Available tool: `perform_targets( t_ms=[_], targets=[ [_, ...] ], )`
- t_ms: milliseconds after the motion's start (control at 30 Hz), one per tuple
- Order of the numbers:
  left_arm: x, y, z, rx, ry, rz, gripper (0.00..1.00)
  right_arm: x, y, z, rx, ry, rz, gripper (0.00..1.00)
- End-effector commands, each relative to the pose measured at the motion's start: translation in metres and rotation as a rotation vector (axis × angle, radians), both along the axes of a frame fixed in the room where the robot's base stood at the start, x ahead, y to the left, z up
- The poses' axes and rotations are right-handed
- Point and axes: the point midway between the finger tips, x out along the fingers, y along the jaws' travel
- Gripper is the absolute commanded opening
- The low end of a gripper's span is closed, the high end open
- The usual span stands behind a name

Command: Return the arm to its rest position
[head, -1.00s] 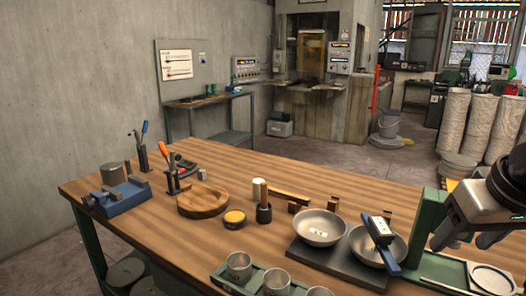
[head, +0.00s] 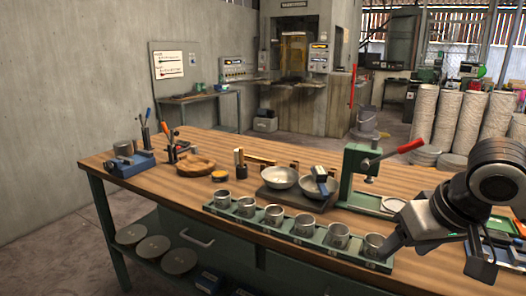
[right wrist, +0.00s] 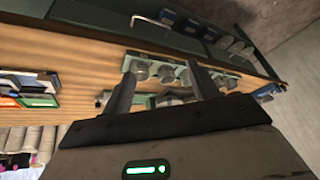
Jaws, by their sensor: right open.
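My right arm comes in from the right edge of the head view. Its gripper (head: 437,254) is low over the front right part of the wooden bench (head: 430,181). In the right wrist view the two fingers of the gripper (right wrist: 160,76) stand wide apart with nothing held between them. In the head view one finger overlaps the rightmost metal cup (head: 375,246); I cannot tell whether they touch. Two metal bowls (head: 279,178) sit on a dark plate at mid-bench, and a blue-and-grey item (head: 321,177) lies across the right one. My left gripper is out of view.
A green rack (head: 300,241) with several metal cups runs along the front edge. A green press (head: 360,170) with a red handle stands behind the gripper. A wooden dish (head: 196,165) and a blue vise (head: 128,163) are at left.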

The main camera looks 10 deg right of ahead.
Motion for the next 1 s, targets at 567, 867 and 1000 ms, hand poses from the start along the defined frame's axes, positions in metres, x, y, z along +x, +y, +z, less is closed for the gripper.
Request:
perform_targets(
  t_ms=[567, 867, 1000],
  targets=[
    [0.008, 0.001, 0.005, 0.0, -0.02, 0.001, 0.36, 0.005, 0.126, -0.23, 0.213, -0.342, 0.222, 0.6],
    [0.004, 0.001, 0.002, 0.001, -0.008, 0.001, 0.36, -0.087, 0.158, -0.312, 0.043, -0.464, 0.233, 0.6],
    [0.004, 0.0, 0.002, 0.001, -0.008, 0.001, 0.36, -0.102, 0.161, -0.319, 0.003, -0.476, 0.245, 0.6]
  ],
)
